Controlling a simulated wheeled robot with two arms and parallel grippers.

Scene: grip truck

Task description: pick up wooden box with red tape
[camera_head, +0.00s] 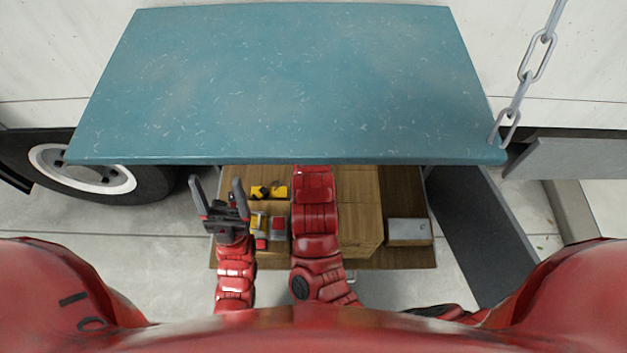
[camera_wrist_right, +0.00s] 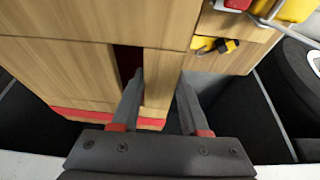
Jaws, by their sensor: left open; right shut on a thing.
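The wooden box (camera_wrist_right: 60,70) fills much of the right wrist view, with red tape (camera_wrist_right: 80,117) along its lower edge. In the head view, the wooden box (camera_head: 360,205) shows under the front edge of the teal top, partly covered by my right arm. My right gripper (camera_wrist_right: 160,85) is shut on the box, its fingers on either side of a strip of wood and one finger in a dark slot. The right gripper is hidden under the top in the head view. My left gripper (camera_head: 220,196) is open and empty, left of the box.
The teal top (camera_head: 290,85) overhangs the box. A grey metal case (camera_head: 409,231) sits at the right. A chain (camera_head: 525,75) hangs right, and a truck wheel (camera_head: 85,170) stands left.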

